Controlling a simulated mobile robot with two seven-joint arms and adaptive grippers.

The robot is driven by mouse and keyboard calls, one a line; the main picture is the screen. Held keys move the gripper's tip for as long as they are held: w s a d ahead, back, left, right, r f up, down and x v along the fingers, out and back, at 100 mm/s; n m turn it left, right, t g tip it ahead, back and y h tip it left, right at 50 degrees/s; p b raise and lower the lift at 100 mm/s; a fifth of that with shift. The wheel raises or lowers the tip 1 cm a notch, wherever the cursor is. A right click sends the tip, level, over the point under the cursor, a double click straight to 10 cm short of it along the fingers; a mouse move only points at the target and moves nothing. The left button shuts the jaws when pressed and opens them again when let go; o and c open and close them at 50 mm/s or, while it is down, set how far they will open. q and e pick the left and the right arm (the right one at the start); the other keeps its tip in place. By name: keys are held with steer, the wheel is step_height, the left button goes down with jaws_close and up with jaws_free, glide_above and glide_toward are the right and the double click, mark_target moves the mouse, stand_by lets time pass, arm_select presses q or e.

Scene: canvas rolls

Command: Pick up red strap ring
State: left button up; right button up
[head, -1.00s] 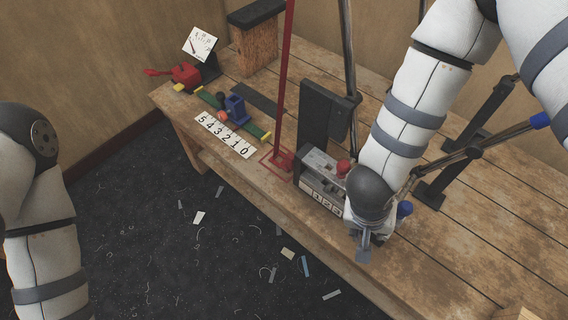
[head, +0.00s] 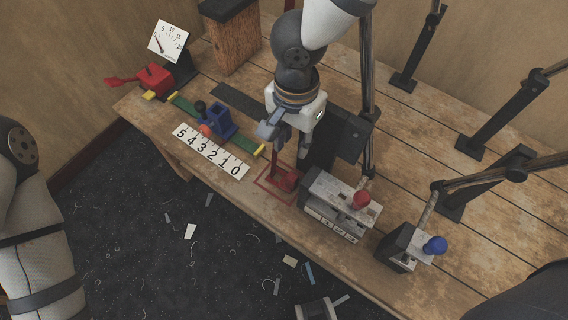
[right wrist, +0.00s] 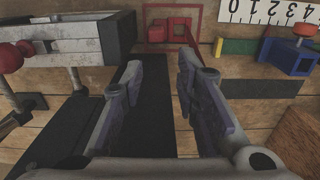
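The red strap (head: 274,152) rises from a red block (head: 285,179) with a thin red square outline around it near the table's front edge. My arm covers most of the strap, and I cannot make out a separate ring. In the right wrist view a red frame (right wrist: 147,30) and block stand beyond my fingertips. My right gripper (head: 288,136) hangs above and just behind the red block. Its two fingers (right wrist: 160,64) are apart with nothing between them. My left gripper's fingers are not seen.
A grey box with a red knob (head: 361,200) stands right of the red block, and a blue-knobbed box (head: 434,246) farther right. Left are a number strip (head: 210,150), a blue block (head: 219,122) and a red vise-like piece (head: 153,79). Black posts stand behind.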

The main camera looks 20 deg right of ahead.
steer(key=b, duration=0.1)
glide_above(292, 176)
step_height(292, 176, down, 7)
steer(key=shift+s+r, duration=0.15)
step_height(292, 176, down, 7)
steer(key=shift+b, duration=0.6)
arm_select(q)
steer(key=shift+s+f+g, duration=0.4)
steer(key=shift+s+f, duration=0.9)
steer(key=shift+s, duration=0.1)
arm_select(e)
steer(key=shift+r, duration=0.1)
jaws_close()
